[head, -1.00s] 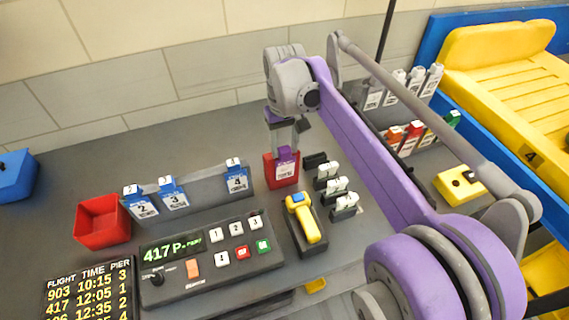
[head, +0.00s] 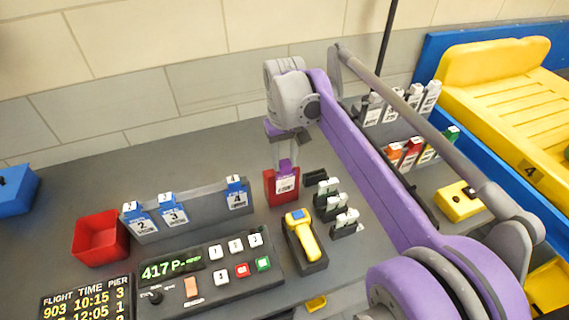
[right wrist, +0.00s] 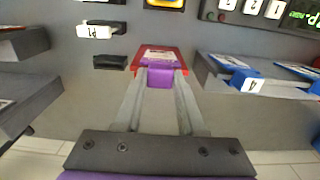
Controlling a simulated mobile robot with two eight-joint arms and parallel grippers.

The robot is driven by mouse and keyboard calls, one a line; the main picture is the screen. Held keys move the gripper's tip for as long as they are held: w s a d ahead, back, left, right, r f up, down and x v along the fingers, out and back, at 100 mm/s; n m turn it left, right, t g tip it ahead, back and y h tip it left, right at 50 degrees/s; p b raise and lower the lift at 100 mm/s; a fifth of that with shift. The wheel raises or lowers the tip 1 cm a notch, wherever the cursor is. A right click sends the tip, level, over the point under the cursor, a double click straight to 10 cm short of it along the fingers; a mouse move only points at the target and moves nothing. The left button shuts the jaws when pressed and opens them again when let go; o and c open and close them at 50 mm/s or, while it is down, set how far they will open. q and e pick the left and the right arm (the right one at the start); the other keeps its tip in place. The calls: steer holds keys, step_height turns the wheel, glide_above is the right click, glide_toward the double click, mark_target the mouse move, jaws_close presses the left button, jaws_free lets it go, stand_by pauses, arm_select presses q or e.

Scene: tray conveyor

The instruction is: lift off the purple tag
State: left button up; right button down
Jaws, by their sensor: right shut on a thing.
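The purple tag (head: 285,169) has a white printed label below its purple top. It stands at a small red holder (head: 270,188) on the grey counter, with the label in front of the red. My right gripper (head: 285,155) points down from above and is shut on the purple top. In the right wrist view the purple tag (right wrist: 160,77) sits between the two fingertips, and the red holder (right wrist: 184,68) shows around its label. I cannot tell whether the tag is clear of the holder. My left gripper is not in view.
A grey rack with blue tags (head: 171,211) stands left of the holder, beside an open red bin (head: 100,238). A yellow handheld device (head: 302,235), black-and-white tags (head: 328,190) and a button panel (head: 205,274) are close by. Coloured tags (head: 410,153) stand at right, beyond my arm.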

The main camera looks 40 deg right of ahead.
steer(key=r, duration=0.3)
steer(key=s+r, duration=0.1)
steer(key=r, duration=0.2)
steer(key=shift+s+a+p, duration=0.1)
steer(key=shift+a+p, duration=0.05)
steer(key=shift+p, duration=0.15)
steer(key=s+a, duration=0.4)
steer(key=s, duration=0.8)
steer(key=shift+s+f, duration=0.2)
steer(key=shift+s, duration=0.15)
